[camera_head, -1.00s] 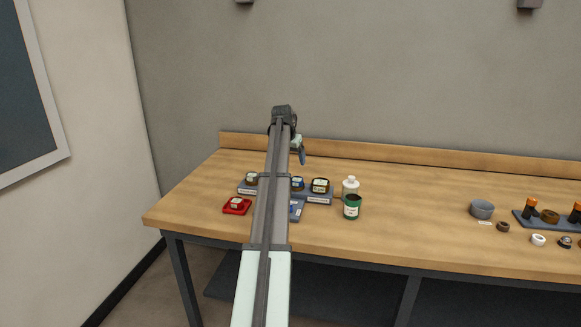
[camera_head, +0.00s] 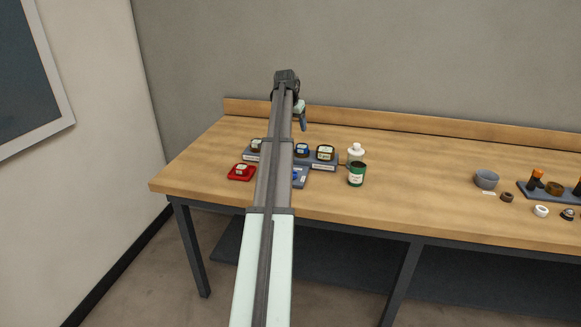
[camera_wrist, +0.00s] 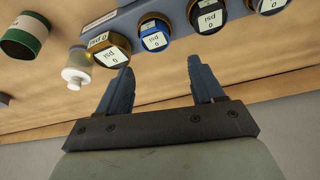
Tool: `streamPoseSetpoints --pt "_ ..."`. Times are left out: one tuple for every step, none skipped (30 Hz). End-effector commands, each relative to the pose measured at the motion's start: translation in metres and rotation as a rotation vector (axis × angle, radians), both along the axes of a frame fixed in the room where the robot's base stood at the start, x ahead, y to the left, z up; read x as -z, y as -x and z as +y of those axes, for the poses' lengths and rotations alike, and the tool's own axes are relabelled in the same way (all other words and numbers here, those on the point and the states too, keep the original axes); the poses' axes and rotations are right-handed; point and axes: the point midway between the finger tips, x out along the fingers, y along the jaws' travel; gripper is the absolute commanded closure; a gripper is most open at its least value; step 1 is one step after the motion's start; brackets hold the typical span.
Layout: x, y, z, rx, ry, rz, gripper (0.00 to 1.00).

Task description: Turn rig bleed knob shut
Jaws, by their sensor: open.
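The rig is a grey manifold block with several round gauges on the bench. In the head view its blue gauge (camera_head: 302,149) and dark yellow-rimmed gauge (camera_head: 325,152) show right of my arm. The manifold (camera_wrist: 124,18) also shows in the wrist view, with a brass gauge (camera_wrist: 108,48) and a blue gauge (camera_wrist: 153,36) beyond my fingertips. My gripper (camera_head: 303,126) is above the back of the bench; in the wrist view my gripper (camera_wrist: 160,63) is open and empty, apart from the gauges. I cannot pick out the bleed knob; my arm hides part of the rig.
A white bottle (camera_head: 356,154) and a green can (camera_head: 356,177) stand right of the rig. A red-based gauge (camera_head: 241,172) sits left of my arm. Bench between can and bowl is clear.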

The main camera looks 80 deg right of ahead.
Motion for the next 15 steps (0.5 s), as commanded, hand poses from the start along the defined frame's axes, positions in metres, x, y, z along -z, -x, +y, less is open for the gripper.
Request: streamPoseSetpoints --pt "0.0 -0.01 0.002 -0.011 0.0 -0.001 0.38" --pt "0.0 -0.016 0.004 -0.017 0.0 0.0 0.39" --pt "0.0 -0.024 0.007 -0.027 0.0 -0.001 0.39" --pt "0.001 -0.031 0.011 -0.036 0.001 0.0 0.39" --pt "0.001 -0.038 0.016 -0.043 0.001 0.0 0.39" --pt "0.003 -0.047 0.023 -0.056 0.001 -0.001 0.39" --pt "0.004 -0.053 0.03 -0.063 0.003 0.002 0.39" --pt "0.005 -0.058 0.036 -0.071 0.003 0.005 0.39" --pt "0.006 -0.064 0.045 -0.078 0.005 0.013 0.39" --pt "0.008 -0.067 0.053 -0.082 0.003 0.022 0.39" --pt "0.009 -0.07 0.06 -0.086 0.001 0.031 0.39" --pt "0.011 -0.071 0.07 -0.079 -0.003 0.044 0.39" --pt "0.013 -0.07 0.077 -0.063 -0.008 0.051 0.39" --pt "0.014 -0.069 0.085 -0.043 -0.012 0.059 0.39" --pt "0.016 -0.066 0.092 -0.007 -0.017 0.062 0.39"
